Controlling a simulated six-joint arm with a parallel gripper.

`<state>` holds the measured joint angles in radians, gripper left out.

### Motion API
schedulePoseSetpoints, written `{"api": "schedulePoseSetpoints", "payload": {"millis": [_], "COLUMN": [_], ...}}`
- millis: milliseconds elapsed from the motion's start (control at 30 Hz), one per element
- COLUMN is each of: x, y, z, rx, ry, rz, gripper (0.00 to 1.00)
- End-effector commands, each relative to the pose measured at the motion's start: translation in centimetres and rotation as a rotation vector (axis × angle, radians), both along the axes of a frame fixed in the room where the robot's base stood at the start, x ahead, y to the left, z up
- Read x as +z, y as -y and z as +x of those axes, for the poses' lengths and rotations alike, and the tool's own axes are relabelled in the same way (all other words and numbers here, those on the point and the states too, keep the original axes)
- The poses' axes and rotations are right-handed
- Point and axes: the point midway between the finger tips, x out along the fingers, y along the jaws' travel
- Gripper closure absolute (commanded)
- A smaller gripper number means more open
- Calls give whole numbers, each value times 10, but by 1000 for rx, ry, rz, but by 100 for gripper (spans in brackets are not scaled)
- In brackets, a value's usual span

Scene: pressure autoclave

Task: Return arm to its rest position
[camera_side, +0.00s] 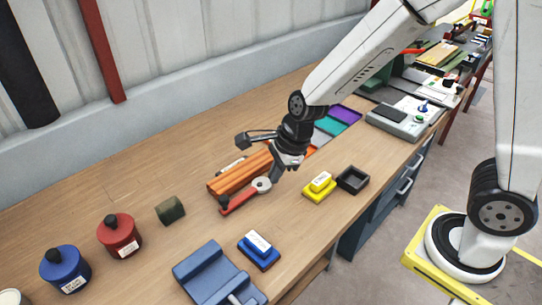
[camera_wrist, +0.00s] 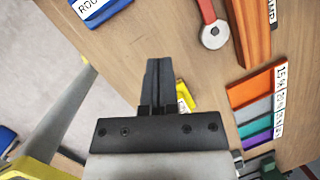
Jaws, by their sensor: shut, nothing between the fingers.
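My gripper (camera_side: 277,172) hangs above the wooden bench, near the round end of a red-handled tool (camera_side: 240,197). In the wrist view my gripper (camera_wrist: 158,62) has its two dark fingers together, with nothing between them. A yellow block (camera_side: 319,187) lies to its right in the side view. In the wrist view the yellow block (camera_wrist: 183,95) is partly hidden behind the fingers. The fingers appear to be above the bench and apart from the objects.
Orange bars (camera_side: 235,178) lie behind the tool. A blue block (camera_side: 259,250), a blue vise-like body (camera_side: 215,272), a dark square tray (camera_side: 353,179), a red jar (camera_side: 119,236) and a blue jar (camera_side: 65,269) stand on the bench. The back-left bench top is mostly clear.

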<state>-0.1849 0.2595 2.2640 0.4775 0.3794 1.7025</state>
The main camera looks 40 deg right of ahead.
Motion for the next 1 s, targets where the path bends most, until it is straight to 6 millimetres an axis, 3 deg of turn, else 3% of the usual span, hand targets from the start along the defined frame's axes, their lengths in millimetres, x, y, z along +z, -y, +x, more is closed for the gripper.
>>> {"api": "schedulePoseSetpoints", "payload": {"millis": [1000], "x": [6], "y": [87], "z": [-72], "rx": [1576], "ry": [200], "rz": [-529], "gripper": [100]}}
